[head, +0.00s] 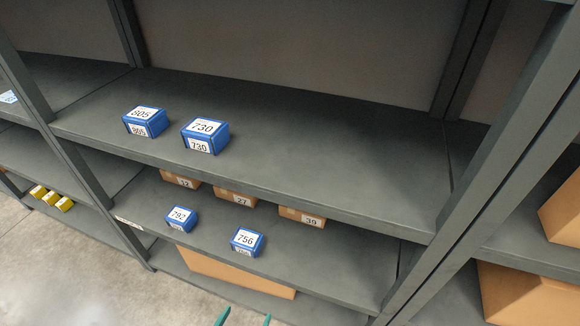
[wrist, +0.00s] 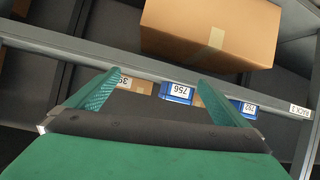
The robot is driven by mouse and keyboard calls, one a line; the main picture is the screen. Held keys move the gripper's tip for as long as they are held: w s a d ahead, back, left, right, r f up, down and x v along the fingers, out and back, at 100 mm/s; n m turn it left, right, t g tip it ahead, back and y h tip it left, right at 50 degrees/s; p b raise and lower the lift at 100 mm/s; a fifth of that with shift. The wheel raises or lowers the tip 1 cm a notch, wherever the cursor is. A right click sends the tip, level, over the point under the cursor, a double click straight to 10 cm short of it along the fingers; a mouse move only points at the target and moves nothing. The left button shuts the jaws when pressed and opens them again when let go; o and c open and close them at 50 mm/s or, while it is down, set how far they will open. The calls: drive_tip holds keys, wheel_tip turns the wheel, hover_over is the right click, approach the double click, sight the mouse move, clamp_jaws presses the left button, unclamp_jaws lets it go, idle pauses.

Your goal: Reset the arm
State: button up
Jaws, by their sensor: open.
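My gripper (head: 244,318) shows only as two teal fingertips at the bottom edge of the head view. In the wrist view my gripper (wrist: 158,92) has its two teal fingers spread apart, with nothing held between them. Past the fingers are a grey shelf edge, the blue box 756 (wrist: 177,92) and the blue box 792 (wrist: 243,108). In the head view, box 756 (head: 247,242) and box 792 (head: 181,219) sit on the middle shelf, above and apart from the fingertips. The rest of my arm is hidden in the head view.
Blue boxes 805 (head: 145,121) and 730 (head: 205,136) stand on the upper shelf (head: 320,150). Small brown boxes (head: 236,198) sit behind on the middle shelf. A large carton (head: 240,274) lies below. Grey uprights (head: 500,170) border the bay. Floor (head: 70,270) is clear at left.

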drive_tip(key=s+d+n+g+y, duration=0.2)
drive_tip(key=s+d+n+y, duration=0.15)
drive_tip(key=s+d, duration=0.7)
drive_tip(key=s+d+r+t, duration=0.1)
drive_tip(key=s+r, duration=0.3)
drive_tip(key=r, duration=0.3)
drive_tip(key=s+d+r+m+t, duration=0.1)
drive_tip(key=s+r+t, duration=0.1)
drive_tip(key=s+r, duration=0.2)
drive_tip(key=s+d+r+m+t, duration=0.1)
drive_tip(key=s+r, duration=0.3)
drive_tip(key=r, duration=0.6)
drive_tip(key=shift+d+r+t, duration=0.3)
drive_tip(key=shift+t, duration=0.3)
drive_tip(key=shift+h, duration=0.25)
